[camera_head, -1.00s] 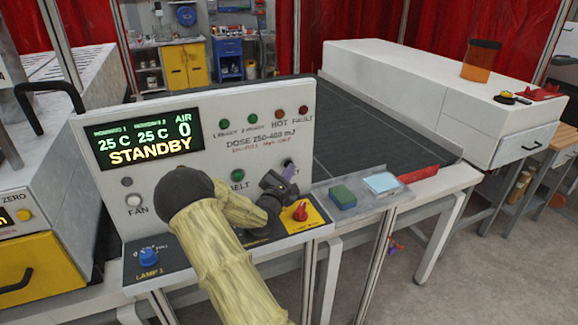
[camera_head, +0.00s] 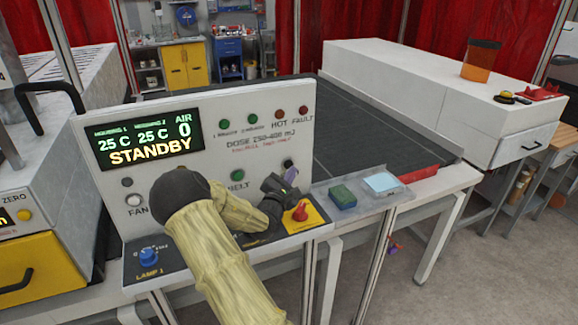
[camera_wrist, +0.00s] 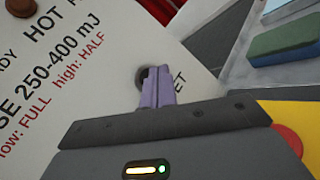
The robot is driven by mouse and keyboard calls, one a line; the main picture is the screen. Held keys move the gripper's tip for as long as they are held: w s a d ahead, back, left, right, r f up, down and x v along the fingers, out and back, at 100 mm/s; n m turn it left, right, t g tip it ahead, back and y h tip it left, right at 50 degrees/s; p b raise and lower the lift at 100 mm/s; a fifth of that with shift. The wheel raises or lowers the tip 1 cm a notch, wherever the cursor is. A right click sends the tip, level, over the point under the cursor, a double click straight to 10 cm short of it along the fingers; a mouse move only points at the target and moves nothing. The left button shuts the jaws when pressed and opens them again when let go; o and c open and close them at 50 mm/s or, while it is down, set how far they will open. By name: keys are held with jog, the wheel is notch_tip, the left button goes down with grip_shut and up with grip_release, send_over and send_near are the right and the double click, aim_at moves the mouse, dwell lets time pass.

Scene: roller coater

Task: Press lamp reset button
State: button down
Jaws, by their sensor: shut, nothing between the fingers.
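The control panel (camera_head: 225,130) shows STANDBY on its display (camera_head: 150,139). The dark round reset button (camera_head: 288,163) is at the panel's lower right in the head view. In the wrist view the button (camera_wrist: 139,78) shows at the left of my fingertips, which hide part of it and most of its label; only "ET" is readable. My gripper (camera_head: 292,173) has purple fingers, shut and empty, pointing at the panel. In the wrist view my gripper (camera_wrist: 157,70) overlaps the button's right side; I cannot tell whether it touches.
A red knob (camera_head: 300,211) on a yellow plate stands close below my gripper. A blue knob (camera_head: 149,256) is at the console's left. A tray (camera_head: 362,196) with a green block (camera_head: 342,197) is right of the panel. A dark conveyor (camera_head: 370,140) lies behind.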

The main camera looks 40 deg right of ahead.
jog(key=shift+s+a, duration=0.2)
jog(key=shift+s, duration=0.6)
jog(key=shift+s+a, duration=0.2)
jog(key=shift+s, duration=0.65)
jog(key=shift+s+a, duration=0.2)
jog(key=shift+s, duration=0.6)
